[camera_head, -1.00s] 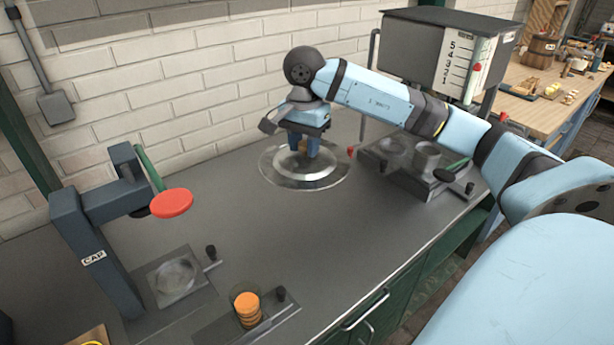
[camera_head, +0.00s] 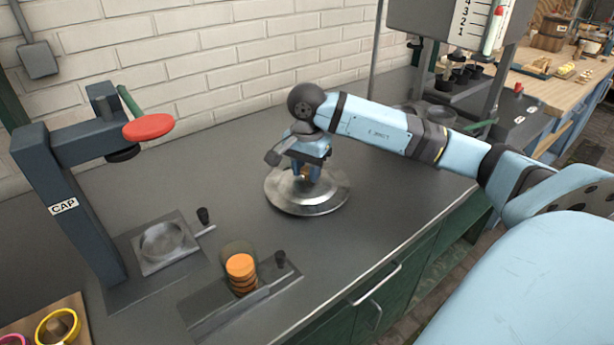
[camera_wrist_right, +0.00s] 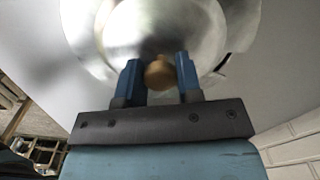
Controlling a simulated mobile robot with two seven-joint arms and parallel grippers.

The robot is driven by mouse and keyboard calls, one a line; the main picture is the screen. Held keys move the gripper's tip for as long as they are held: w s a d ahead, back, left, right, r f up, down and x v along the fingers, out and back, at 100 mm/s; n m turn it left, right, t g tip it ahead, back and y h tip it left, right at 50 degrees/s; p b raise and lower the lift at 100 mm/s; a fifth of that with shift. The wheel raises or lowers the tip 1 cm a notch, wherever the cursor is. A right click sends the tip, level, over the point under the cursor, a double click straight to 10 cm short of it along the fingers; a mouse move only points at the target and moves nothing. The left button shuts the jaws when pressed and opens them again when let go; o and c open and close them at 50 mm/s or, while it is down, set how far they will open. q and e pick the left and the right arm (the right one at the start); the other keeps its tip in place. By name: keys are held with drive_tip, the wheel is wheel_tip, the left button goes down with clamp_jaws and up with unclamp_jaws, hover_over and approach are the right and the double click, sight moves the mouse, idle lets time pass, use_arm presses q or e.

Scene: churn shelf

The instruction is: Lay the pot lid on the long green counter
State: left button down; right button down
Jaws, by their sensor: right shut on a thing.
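The pot lid (camera_head: 308,204) is a round, shiny metal disc with a small wooden knob. My right gripper (camera_head: 308,172) is above it, shut on the knob, which shows between the blue fingers in the right wrist view (camera_wrist_right: 160,72). The lid is roughly level over the grey top of the long green counter (camera_head: 400,215). I cannot tell whether its rim touches the top or hangs just above it. My left gripper is not in view.
A capping press (camera_head: 70,200) marked CAP stands at the left. A holder with stacked orange discs (camera_head: 241,268) is at the front. A dispenser with a numbered scale (camera_head: 478,25) is at the back right. Bare counter surrounds the lid.

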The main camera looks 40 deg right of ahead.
sight(307, 169)
drive_tip(key=shift+f, duration=0.3)
drive_tip(key=c, duration=0.8)
unclamp_jaws()
use_arm(q)
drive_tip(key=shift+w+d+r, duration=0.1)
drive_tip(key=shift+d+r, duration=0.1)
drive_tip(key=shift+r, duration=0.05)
drive_tip(key=p, duration=0.2)
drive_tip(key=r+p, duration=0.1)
drive_tip(key=p, duration=0.1)
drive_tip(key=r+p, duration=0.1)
drive_tip(key=p, duration=0.2)
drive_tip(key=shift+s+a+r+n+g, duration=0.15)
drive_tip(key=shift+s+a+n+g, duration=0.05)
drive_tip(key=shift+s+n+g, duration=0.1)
use_arm(e)
wheel_tip(307, 169, up, 12)
drive_tip(key=shift+r, duration=0.15)
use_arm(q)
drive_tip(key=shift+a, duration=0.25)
